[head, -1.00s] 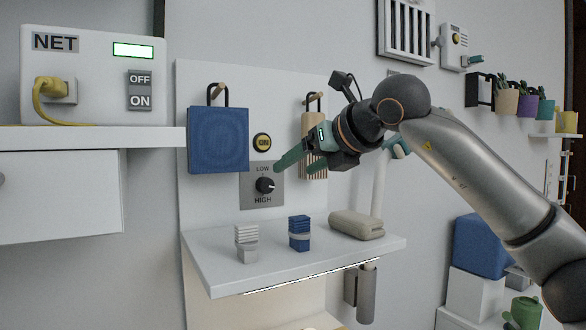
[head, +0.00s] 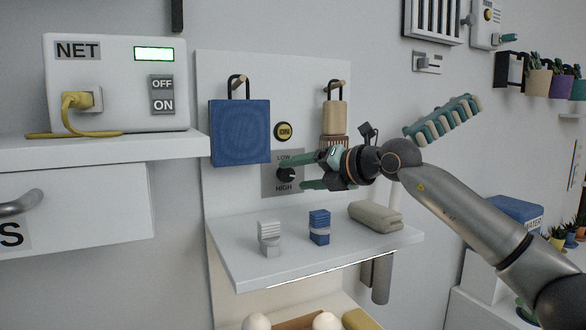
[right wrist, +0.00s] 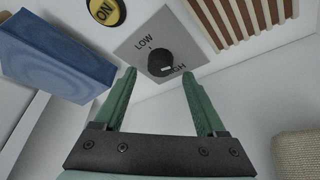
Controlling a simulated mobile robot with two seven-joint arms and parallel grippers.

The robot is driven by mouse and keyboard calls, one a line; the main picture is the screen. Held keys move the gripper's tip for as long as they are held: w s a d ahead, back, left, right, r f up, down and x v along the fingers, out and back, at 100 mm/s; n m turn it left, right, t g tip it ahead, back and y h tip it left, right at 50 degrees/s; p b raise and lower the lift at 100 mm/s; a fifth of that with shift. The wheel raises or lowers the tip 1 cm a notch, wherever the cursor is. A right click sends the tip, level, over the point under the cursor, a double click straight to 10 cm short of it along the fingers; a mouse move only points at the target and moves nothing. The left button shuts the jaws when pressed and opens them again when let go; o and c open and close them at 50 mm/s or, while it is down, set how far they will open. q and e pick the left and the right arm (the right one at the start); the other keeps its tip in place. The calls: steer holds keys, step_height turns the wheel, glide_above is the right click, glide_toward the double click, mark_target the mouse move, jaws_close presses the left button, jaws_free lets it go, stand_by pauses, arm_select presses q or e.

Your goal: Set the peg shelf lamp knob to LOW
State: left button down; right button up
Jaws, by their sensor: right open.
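The lamp knob (head: 286,174) is a black dial on a grey plate (head: 268,187) of the white peg shelf, with LOW above and HIGH below. In the right wrist view the knob (right wrist: 161,63) shows a white mark on its side toward HIGH. My right gripper (head: 292,174) is open at the plate, one green finger above and one below the knob. In the right wrist view its fingertips (right wrist: 159,73) are either side of the knob, with gaps; I cannot tell whether either touches. My left gripper is not in view.
A tan item (head: 335,118) hangs to the right.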

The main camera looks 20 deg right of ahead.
mark_target(286, 174)
steer(key=shift+x, duration=1.2)
jaws_close()
